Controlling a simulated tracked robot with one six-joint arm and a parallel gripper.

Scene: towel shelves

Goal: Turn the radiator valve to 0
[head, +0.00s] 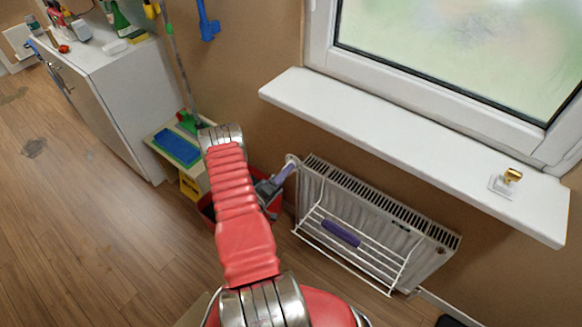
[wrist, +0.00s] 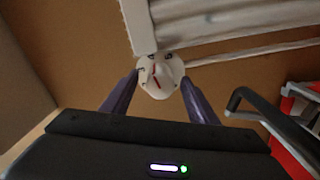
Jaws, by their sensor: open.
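The radiator valve (wrist: 158,78) is a round white knob with a red mark and small dark marks on its face. It is at the upper middle of the wrist view, at the corner of the white radiator (head: 372,210). In the head view the valve (head: 292,159) shows as a small white shape at the radiator's upper left end. My gripper (wrist: 160,84) is open, with its purple fingers on either side of the valve. I cannot tell whether they touch it. In the head view my gripper (head: 290,166) reaches the valve from the left. The dial's number is not readable.
A white wire rack (head: 378,272) with a purple item (head: 341,233) hangs on the radiator's front. A red container (head: 273,208) stands below my gripper. The white windowsill (head: 400,140) juts out above the radiator.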

